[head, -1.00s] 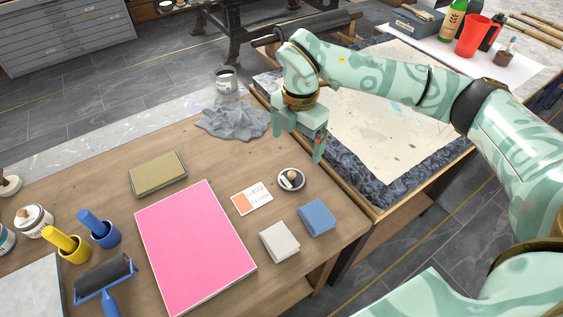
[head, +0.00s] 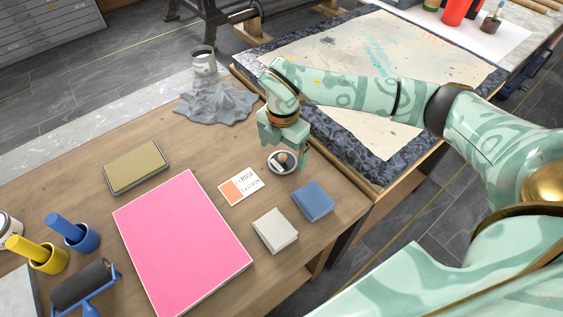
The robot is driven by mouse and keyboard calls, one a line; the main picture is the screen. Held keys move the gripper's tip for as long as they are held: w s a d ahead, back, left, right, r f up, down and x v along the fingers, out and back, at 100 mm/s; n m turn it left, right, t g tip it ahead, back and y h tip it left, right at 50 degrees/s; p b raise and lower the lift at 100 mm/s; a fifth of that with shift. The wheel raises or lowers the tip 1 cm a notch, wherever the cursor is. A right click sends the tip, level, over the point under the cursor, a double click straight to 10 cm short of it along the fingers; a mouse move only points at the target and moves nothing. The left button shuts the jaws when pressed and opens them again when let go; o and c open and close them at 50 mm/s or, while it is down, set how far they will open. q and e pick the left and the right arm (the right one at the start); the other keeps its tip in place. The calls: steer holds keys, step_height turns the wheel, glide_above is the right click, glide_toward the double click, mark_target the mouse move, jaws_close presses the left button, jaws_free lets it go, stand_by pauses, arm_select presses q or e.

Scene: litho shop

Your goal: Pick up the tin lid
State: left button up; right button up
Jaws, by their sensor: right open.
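A small round dish-like piece with a pale rim and dark inside, which looks like the tin lid (head: 270,168), lies on the wooden table near its right edge. A small brown-topped piece and a white piece sit in it. My right gripper (head: 284,150) is open, pointing down, just above and at the far side of the lid. Its fingers are spread to either side of the lid's far part, and nothing is between them that I can tell. The far rim is partly hidden by the gripper. My left gripper is not in view.
A printed card (head: 240,187), a white block (head: 274,230) and a blue block (head: 313,201) lie close to the lid. A pink board (head: 183,245), a crumpled grey cloth (head: 214,103) and a tin (head: 204,62) are farther off. A paint-spattered table (head: 360,70) stands beyond.

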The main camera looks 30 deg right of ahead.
mark_target(282, 156)
step_height(282, 156, down, 4)
steer(key=shift+w+r+b, duration=0.1)
steer(key=shift+r+b, duration=0.15)
steer(key=shift+b, duration=0.25)
steer(key=shift+r, duration=0.15)
steer(key=shift+c, duration=0.5)
steer(key=c, duration=0.9)
steer(key=shift+c, duration=0.2)
steer(key=shift+r, duration=0.1)
